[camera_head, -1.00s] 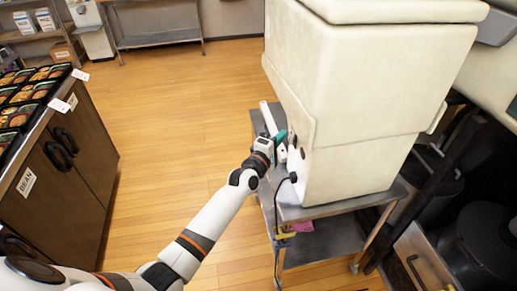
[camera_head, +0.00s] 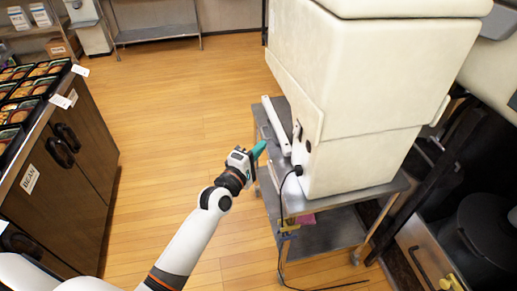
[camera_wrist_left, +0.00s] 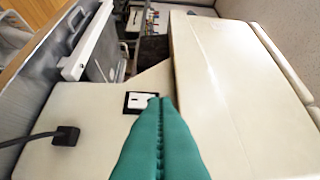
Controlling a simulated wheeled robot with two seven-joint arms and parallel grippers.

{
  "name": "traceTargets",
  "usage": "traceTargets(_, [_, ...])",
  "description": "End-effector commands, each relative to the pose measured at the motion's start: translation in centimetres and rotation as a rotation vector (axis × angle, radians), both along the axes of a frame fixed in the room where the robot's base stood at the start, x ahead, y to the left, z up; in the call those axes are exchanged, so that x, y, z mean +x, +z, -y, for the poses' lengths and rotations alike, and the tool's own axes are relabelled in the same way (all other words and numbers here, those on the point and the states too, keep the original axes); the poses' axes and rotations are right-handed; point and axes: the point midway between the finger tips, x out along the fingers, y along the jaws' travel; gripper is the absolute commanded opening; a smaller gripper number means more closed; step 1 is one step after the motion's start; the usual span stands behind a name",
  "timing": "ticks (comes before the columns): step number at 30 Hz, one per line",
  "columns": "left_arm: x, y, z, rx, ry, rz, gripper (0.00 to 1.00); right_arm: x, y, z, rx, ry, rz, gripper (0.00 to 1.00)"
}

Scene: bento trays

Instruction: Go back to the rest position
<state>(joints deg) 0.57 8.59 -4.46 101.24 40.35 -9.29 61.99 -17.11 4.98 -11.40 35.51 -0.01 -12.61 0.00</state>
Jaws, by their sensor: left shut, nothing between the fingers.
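My left gripper (camera_head: 258,149) has teal fingers and is shut and empty. In the head view it is in the air just left of the large cream machine (camera_head: 385,90), apart from it. In the left wrist view the closed teal fingers (camera_wrist_left: 159,105) point toward the machine's side, which carries a small black-and-white switch (camera_wrist_left: 141,101) and a black plug with a cord (camera_wrist_left: 66,135). My right gripper is not in view.
The machine stands on a metal cart (camera_head: 350,203) with a white bar (camera_head: 276,125) on its left edge. A cord hangs down beside the cart. A dark counter (camera_head: 75,175) with bento trays (camera_head: 28,88) stands at the left. Wooden floor between them is clear.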

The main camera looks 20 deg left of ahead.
Motion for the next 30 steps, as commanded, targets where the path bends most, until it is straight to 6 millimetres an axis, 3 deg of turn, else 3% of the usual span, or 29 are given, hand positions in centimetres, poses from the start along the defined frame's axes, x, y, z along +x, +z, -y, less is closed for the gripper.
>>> traceTargets(14, [0.0, -0.1, 0.0, 0.002, 0.001, -0.002, 0.00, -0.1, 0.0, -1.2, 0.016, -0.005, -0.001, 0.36])
traceTargets(17, [-0.1, -1.8, 0.0, 0.039, 0.004, -0.030, 0.00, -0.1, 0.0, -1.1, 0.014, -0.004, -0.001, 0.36])
traceTargets(20, [-0.7, -6.4, -0.1, 0.140, 0.009, -0.107, 0.00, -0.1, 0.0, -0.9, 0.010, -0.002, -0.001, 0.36])
traceTargets(23, [-2.2, -13.2, -0.2, 0.300, -0.003, -0.219, 0.00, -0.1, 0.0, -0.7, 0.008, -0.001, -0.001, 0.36])
traceTargets(26, [-5.0, -20.6, -0.3, 0.483, -0.044, -0.341, 0.00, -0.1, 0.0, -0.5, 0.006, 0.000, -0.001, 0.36])
traceTargets(30, [-10.4, -29.9, -0.5, 0.728, -0.145, -0.497, 0.00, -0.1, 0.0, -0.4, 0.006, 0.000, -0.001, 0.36])
